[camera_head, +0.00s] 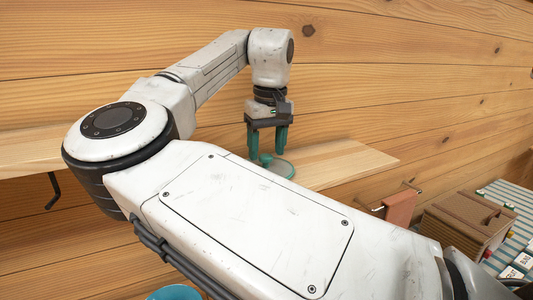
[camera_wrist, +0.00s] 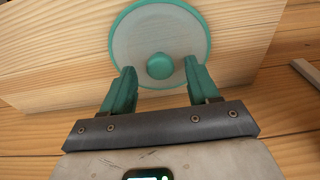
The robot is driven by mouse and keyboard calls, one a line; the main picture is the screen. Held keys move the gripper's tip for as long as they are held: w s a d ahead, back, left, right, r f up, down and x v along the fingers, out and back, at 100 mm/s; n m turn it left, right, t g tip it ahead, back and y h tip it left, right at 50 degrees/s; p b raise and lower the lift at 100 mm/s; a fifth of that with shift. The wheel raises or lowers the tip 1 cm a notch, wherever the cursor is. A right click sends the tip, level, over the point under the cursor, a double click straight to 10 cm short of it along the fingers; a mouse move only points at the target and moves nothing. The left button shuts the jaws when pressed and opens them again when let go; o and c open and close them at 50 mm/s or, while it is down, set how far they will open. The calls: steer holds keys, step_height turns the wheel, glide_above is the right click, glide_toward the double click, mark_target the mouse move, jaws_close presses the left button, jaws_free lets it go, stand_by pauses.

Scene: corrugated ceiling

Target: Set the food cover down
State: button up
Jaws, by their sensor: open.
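The food cover (camera_wrist: 137,38) is a round pale dome with a teal rim and a teal knob (camera_wrist: 160,66). It rests on a light wooden shelf (camera_wrist: 45,90), which also shows in the head view (camera_head: 340,160). In the head view the cover (camera_head: 283,168) is partly hidden by my gripper and arm. My gripper (camera_head: 267,155) points down over it. In the wrist view my gripper's teal fingers (camera_wrist: 160,80) are apart, on either side of the knob, with gaps between them and it. The gripper is open and holds nothing.
A plank wall (camera_head: 400,60) stands behind the shelf. A reddish-brown item (camera_head: 400,207) hangs from a rail at the right. Beyond it are a brown woven box (camera_head: 465,225) and small labelled items (camera_head: 523,262) on a striped surface. The shelf right of the cover is clear.

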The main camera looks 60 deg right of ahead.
mark_target(270, 170)
step_height(270, 170, up, 10)
steer(key=s+b, duration=0.1)
steer(key=shift+a+r, duration=0.2)
steer(key=shift+a, duration=0.2)
